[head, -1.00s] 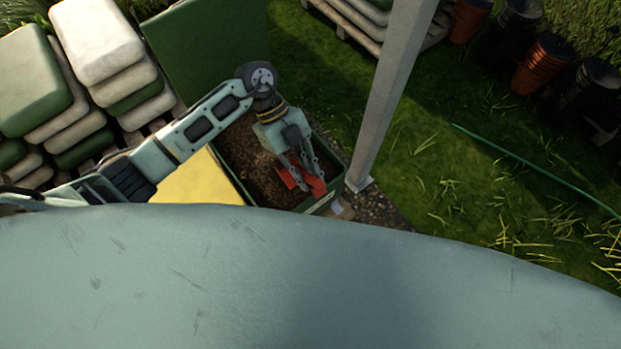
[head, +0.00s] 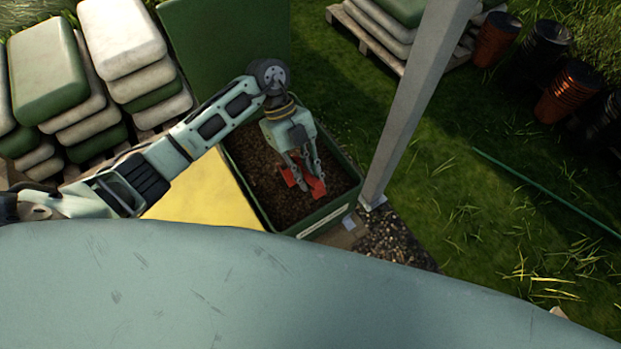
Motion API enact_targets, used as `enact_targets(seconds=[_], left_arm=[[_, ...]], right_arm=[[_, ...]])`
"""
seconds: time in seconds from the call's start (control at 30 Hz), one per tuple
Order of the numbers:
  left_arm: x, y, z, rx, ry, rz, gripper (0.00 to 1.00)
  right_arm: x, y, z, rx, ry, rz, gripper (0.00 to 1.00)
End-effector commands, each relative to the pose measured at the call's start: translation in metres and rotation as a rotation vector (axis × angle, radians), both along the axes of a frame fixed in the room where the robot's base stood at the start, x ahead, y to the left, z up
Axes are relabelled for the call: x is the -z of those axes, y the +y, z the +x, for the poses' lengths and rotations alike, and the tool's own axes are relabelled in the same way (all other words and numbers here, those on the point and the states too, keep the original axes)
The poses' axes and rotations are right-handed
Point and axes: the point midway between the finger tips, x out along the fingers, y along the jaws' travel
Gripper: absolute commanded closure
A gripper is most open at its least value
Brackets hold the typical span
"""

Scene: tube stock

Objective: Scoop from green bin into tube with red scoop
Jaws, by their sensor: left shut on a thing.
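The green bin (head: 325,219) stands open at the middle of the head view, with brown loose material (head: 262,175) inside. My left gripper (head: 304,183) is over the bin, pointing down, and is shut on the red scoop (head: 315,187). The scoop is inside the bin's outline, at or just above the material; I cannot tell how deep it sits. The gripper's fingers hide part of the scoop. No tube can be made out. My right gripper is not in view.
A yellow surface (head: 205,195) adjoins the bin's left side. A grey post (head: 415,100) rises close to its right. The raised green lid (head: 225,50) stands behind. Stacked sacks (head: 125,40) are at left, pots (head: 568,92) at far right. A hose (head: 545,190) lies on the grass.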

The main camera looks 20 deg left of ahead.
Motion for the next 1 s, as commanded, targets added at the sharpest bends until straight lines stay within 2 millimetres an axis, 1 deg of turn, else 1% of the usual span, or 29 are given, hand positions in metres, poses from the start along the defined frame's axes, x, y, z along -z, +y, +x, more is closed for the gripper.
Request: enact_targets(seconds=[0.3,0.43,0.47,0.5,0.73,1.0], left_arm=[[0.016,0.013,0.012,0.001,-0.078,0.087,1.00],[0.020,0.018,0.016,0.001,-0.113,0.123,1.00],[0.015,0.018,0.016,0.002,-0.128,0.143,1.00],[0.015,0.018,0.016,0.003,-0.149,0.165,1.00],[0.016,0.020,0.018,0.003,-0.279,0.306,1.00],[-0.002,0.014,0.013,0.001,-0.295,0.328,1.00]], right_arm=[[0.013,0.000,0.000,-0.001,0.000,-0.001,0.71],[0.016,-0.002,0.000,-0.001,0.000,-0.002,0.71],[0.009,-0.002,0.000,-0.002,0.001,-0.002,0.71],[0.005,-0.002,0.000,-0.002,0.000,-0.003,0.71],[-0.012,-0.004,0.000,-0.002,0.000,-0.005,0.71],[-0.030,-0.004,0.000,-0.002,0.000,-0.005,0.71]])
